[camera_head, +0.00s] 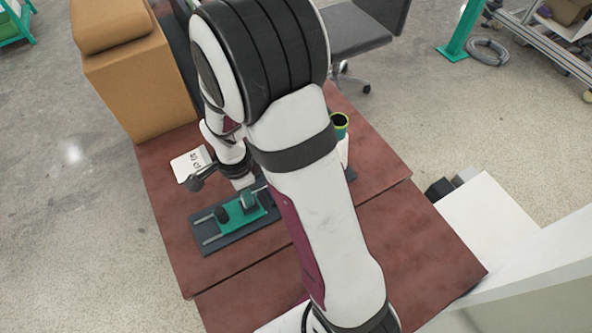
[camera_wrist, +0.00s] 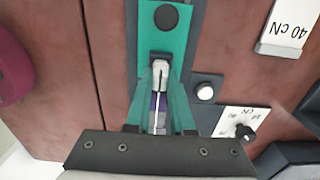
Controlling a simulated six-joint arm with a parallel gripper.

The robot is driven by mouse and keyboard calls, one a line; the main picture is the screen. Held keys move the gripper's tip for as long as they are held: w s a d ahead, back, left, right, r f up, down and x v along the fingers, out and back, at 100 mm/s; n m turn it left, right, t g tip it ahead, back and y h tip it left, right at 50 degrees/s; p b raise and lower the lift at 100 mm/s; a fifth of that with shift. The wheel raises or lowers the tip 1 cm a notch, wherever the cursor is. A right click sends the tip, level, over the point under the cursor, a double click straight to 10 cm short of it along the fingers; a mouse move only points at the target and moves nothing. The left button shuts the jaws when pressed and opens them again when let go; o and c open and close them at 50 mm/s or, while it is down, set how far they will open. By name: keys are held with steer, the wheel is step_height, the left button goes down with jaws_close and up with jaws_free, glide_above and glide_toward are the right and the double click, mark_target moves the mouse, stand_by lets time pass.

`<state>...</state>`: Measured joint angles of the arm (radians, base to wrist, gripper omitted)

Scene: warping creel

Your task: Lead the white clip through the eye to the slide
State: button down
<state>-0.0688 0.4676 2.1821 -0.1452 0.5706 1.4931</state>
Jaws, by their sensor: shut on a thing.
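In the wrist view my gripper (camera_wrist: 161,82) has its two green fingers closed around a small pale clip (camera_wrist: 160,71). A thin white line runs from the clip back between the fingers. The clip lies over the near end of the teal slide (camera_wrist: 177,40), which carries a round black knob (camera_wrist: 166,16). I cannot tell whether the clip touches the slide. In the head view the teal slide (camera_head: 236,213) sits on a dark base (camera_head: 212,236) on the red-brown table. My arm hides part of this area there. I cannot make out the eye clearly.
A card marked 40 cN (camera_wrist: 289,27) lies right of the slide; it also shows in the head view (camera_head: 190,163). A dial plate (camera_wrist: 232,121) and a white round button (camera_wrist: 205,92) are close by. A green-rimmed cup (camera_head: 340,122) stands behind my arm. The table's front is clear.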

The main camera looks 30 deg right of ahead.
steer(key=shift+f, duration=0.35)
stand_by(0.3)
steer(key=shift+c, duration=2.3)
jaws_free()
steer(key=shift+r, duration=3.5)
steer(key=shift+r, duration=0.15)
step_height(320, 180, up, 14)
steer(key=r, duration=0.1)
steer(key=s+f+n+y, duration=0.1)
steer(key=s+f+n, duration=0.1)
steer(key=s+n, duration=0.4)
steer(key=s+a+f+n, duration=0.1)
steer(key=s+f+n, duration=0.2)
steer(key=s, duration=1)
steer(key=n, duration=0.3)
steer(key=shift+a+f+y, duration=0.15)
steer(key=shift+f+y, duration=0.1)
steer(key=shift+y, duration=0.15)
